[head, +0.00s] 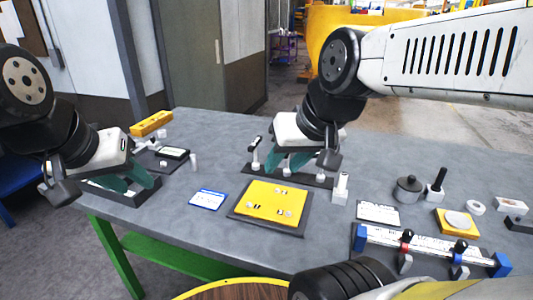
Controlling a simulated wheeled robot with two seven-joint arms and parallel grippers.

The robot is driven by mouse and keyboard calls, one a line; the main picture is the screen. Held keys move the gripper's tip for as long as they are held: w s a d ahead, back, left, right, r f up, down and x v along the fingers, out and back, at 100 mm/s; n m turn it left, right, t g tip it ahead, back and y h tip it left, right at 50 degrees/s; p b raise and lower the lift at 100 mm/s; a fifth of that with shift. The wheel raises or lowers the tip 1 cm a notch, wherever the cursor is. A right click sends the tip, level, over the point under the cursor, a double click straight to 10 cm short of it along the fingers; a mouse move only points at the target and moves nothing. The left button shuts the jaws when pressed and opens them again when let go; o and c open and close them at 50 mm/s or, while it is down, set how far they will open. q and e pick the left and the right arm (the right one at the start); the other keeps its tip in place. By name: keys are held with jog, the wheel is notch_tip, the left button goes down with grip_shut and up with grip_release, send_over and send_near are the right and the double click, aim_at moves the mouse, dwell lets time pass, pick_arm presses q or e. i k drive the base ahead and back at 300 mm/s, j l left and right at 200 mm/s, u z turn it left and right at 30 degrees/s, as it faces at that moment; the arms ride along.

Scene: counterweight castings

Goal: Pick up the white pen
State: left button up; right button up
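I cannot make out a white pen for certain. A small white upright piece (194,162) stands on the grey table left of centre, too small to identify. My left gripper (127,181) is at the table's left end, over a dark tray (140,197), its teal fingers apart. My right gripper (286,160) is above a black strip (317,183) that carries white pegs, behind the yellow board. Its teal fingers are apart, with nothing seen between them. The gripper partly hides the strip and its pegs.
A yellow board (272,199) and a blue-white card (208,199) lie mid-table (222,136). A white block (340,188), a grey lidded pot (408,189) and a ruler-like beam (430,245) are to the right. A yellow bar (151,123) is at the back left.

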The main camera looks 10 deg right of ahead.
aim_at(342, 180)
jog(key=z, duration=1.3)
